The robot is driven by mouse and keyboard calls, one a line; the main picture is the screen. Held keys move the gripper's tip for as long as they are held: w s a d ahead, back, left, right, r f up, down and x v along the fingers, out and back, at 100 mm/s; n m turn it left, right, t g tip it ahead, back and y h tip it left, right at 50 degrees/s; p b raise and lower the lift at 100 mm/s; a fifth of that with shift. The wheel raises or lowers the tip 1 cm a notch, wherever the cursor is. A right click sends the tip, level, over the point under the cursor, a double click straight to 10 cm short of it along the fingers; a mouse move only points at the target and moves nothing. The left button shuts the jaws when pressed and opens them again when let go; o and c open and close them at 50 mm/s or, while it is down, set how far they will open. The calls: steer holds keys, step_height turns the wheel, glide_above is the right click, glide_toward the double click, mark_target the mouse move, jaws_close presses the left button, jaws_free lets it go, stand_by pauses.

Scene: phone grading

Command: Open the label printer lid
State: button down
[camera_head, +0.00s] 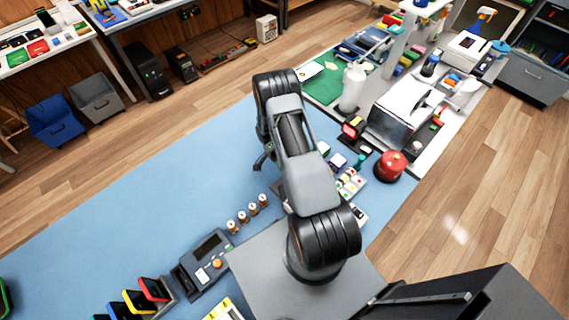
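I cannot tell for sure which machine is the label printer. A boxy machine with a pale flat top and dark sides (398,108) stands on the bench at the right. A smaller white machine with a dark top opening (466,48) stands farther back at the upper right. Whether either has a lid open or shut is not clear. My arm reaches up from its base over the blue surface and bends at the top. A dark part of its far end (264,158) shows at the arm's left side. The fingers are mostly hidden behind the arm, apart from both machines.
A white bottle (353,88) and a red round object (390,166) stand near the boxy machine. A grey device with a screen (206,262), several small cylinders and a rack of coloured phones (152,290) lie at the front. The blue surface (130,210) is clear on the left.

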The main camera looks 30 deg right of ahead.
stand_by(0.4)
steer(key=c, duration=1)
jaws_free()
steer(key=r+p, duration=0.1)
steer(key=r, duration=0.1)
steer(key=s+r+p, duration=0.1)
steer(key=r+p, duration=0.3)
steer(key=shift+s+a, duration=0.25)
steer(key=shift+s, duration=0.1)
steer(key=s+a+r, duration=0.1)
steer(key=s+r, duration=0.1)
steer(key=s, duration=0.2)
steer(key=s+a+r, duration=0.1)
steer(key=s+r, duration=0.1)
steer(key=s, duration=0.2)
steer(key=s+a+r, duration=0.1)
steer(key=s+r, duration=0.2)
steer(key=s, duration=0.1)
steer(key=shift+a, duration=0.2)
